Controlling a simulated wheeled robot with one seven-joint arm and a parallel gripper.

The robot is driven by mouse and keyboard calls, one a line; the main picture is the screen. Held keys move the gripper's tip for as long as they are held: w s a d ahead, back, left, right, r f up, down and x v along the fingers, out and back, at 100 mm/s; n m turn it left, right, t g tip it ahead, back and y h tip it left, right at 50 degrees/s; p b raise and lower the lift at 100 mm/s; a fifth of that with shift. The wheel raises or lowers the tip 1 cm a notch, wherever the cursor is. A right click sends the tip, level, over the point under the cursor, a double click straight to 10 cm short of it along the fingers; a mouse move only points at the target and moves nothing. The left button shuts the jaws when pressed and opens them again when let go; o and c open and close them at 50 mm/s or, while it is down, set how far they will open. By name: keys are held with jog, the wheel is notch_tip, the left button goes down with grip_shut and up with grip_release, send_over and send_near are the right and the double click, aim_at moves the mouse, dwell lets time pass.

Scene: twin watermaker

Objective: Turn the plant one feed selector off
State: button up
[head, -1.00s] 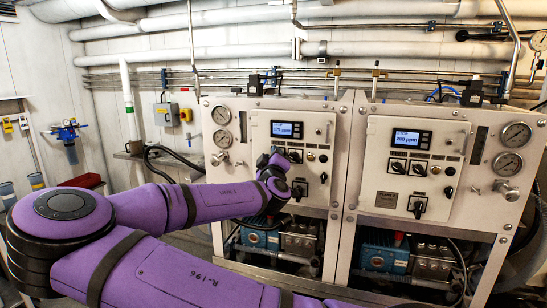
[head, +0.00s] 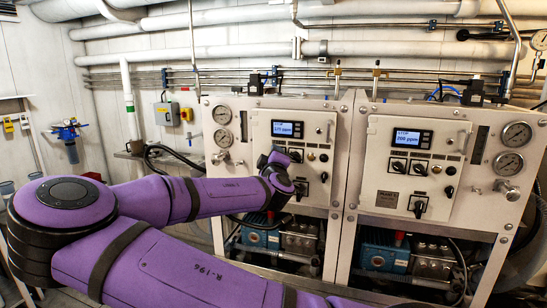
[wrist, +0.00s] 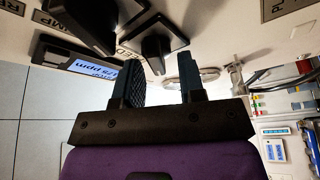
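In the wrist view, a black selector knob (wrist: 158,45) with "FEED" lettering beside it stands on the pale panel, just beyond my fingertips. My gripper (wrist: 163,72) is open, with a gap between its two dark fingers and nothing held. The knob lines up roughly with that gap; no contact is clear. In the head view, my purple wrist is in front of the left plant panel (head: 318,128) and hides the feed selector and my fingers.
A second, larger black knob (wrist: 92,22), marked "PUMP", is close by in the wrist view. The lit display (wrist: 92,66) sticks out at left. In the head view, another knob (head: 296,156) is right of my wrist, and a similar plant panel (head: 440,185) stands further right.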

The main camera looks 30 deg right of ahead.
jog(key=v, duration=0.7)
jog(key=shift+s+a, duration=0.2)
jog(key=shift+s, duration=0.05)
dwell(0.6)
